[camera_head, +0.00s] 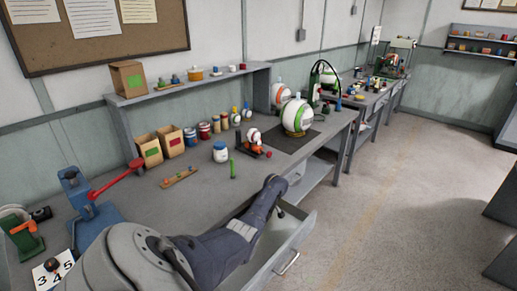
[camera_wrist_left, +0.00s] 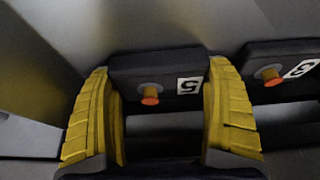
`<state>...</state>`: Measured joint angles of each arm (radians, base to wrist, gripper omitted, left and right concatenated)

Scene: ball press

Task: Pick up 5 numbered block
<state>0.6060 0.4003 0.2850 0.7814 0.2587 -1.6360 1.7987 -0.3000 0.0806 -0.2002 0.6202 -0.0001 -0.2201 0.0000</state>
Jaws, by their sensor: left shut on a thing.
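In the left wrist view, the block numbered 5 (camera_wrist_left: 128,68) is dark, with an orange-tipped peg and a white label. The yellow fingers of my left gripper (camera_wrist_left: 160,75) are shut on it, one at each end. A similar dark block numbered 3 (camera_wrist_left: 285,58) is to its right, apart from it. In the head view, my left arm reaches over the bench front to the open drawer (camera_head: 284,243); its fingers and the block cannot be made out there. My right gripper is not in view.
The grey bench (camera_head: 135,209) carries a blue press with a red lever (camera_head: 115,185), a white plate marked 3 4 5 (camera_head: 52,272), a white jar (camera_head: 220,153) and two open boxes (camera_head: 170,142). The floor (camera_head: 365,220) right of the drawer is clear.

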